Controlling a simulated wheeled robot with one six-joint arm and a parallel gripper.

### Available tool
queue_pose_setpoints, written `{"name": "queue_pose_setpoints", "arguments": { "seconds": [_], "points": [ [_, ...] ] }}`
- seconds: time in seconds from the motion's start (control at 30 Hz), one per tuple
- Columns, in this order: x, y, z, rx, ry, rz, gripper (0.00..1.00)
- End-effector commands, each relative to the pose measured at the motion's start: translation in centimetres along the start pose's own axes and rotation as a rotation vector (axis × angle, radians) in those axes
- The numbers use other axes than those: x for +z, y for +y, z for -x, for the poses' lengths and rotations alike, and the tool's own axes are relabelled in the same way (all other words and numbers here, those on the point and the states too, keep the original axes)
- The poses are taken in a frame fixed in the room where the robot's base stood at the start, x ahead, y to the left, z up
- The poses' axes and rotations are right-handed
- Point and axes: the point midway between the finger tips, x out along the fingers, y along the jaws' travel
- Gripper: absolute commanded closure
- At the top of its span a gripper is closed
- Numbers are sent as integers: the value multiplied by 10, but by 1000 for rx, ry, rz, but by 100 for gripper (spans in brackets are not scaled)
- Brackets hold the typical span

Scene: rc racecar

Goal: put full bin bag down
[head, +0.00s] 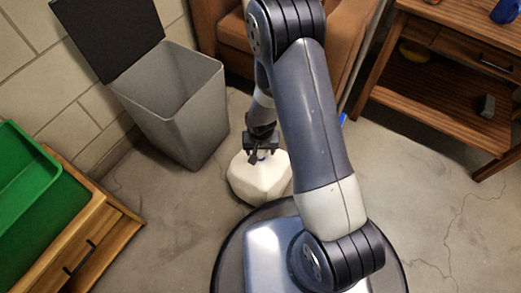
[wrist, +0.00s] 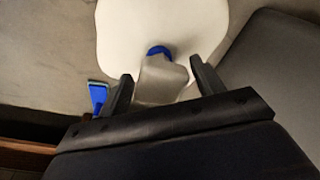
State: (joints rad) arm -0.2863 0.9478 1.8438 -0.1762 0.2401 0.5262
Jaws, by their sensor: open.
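The full bin bag (head: 258,180) is white and sits on the floor in the head view, in front of my round base. In the wrist view the white bag (wrist: 160,22) fills the top middle, with a blue tie (wrist: 158,50) and a pale gathered neck (wrist: 160,80). My gripper (head: 262,153) is directly above the bag in the head view. In the wrist view my gripper (wrist: 161,68) is open, with one finger on each side of the neck. Whether a finger touches the neck I cannot tell.
An open, empty-looking grey bin (head: 185,110) with its dark lid up stands left of the bag. A green tray (head: 25,185) on a wooden cabinet (head: 95,235) is at the left. A brown sofa (head: 225,35) is behind. A wooden table (head: 450,75) stands right, with clear floor before it.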

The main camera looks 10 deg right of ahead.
Motion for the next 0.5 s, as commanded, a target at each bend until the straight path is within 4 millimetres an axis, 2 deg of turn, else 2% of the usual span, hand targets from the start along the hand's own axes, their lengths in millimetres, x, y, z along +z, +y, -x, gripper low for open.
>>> {"name": "queue_pose_setpoints", "arguments": {
  "seconds": [0.03,0.2,0.33,0.5],
  "points": [
    [-1,0,18,-1,3,0,37],
    [-1,0,56,-1,3,0,37],
    [-1,0,80,-1,3,0,37],
    [0,0,98,0,0,1,37]
  ]
}}
